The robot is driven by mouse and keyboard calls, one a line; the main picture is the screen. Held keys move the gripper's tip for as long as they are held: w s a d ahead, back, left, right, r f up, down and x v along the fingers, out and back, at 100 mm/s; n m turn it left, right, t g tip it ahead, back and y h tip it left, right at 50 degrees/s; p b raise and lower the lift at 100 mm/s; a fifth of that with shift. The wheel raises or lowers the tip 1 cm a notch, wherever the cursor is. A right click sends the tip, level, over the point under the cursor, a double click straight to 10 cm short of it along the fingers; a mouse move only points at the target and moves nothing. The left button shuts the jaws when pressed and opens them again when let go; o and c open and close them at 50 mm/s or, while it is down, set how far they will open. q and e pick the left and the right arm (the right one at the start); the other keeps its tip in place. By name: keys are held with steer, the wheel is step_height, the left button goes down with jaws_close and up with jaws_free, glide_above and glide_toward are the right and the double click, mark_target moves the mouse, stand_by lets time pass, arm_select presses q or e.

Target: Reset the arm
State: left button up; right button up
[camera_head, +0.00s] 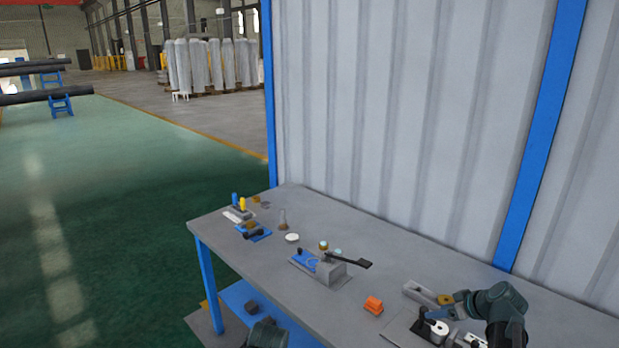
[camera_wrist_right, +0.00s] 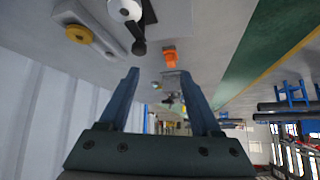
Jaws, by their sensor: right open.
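My right arm comes in at the lower right of the head view. Its gripper (camera_head: 452,312) is over the right part of the grey table, close to a fixture with a white round part (camera_head: 440,328) and a black knob. In the right wrist view the gripper (camera_wrist_right: 160,82) is open, with nothing between its two fingers. The white part also shows there (camera_wrist_right: 124,9), beyond the fingers, with the black-knobbed lever (camera_wrist_right: 140,46) beside it. A dark rounded piece at the bottom edge of the head view appears to be my left arm; no left fingers show.
The grey table (camera_head: 240,290) runs along a corrugated wall (camera_head: 400,110). An orange block (camera_head: 373,305), a grey fixture with a black handle (camera_head: 330,271), a white disc (camera_head: 292,238) and a blue-based fixture (camera_head: 253,233) stand on it. A yellow-brown part (camera_head: 446,299) lies near my right gripper.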

steer(key=s+a+f+g, duration=0.1)
steer(key=a+f+g, duration=0.1)
steer(key=a, duration=1)
steer(key=s+a+f+g+h, duration=0.1)
steer(key=s+a+g+h, duration=0.1)
steer(key=s+a, duration=0.6)
steer(key=s+a+f+g+h, duration=0.2)
steer(key=s+a+g, duration=0.2)
steer(key=s+a, duration=0.5)
steer(key=shift+a+f+h, duration=0.25)
steer(key=shift+a+h, duration=0.05)
steer(key=shift+a, duration=3.3)
steer(key=shift+s, duration=0.1)
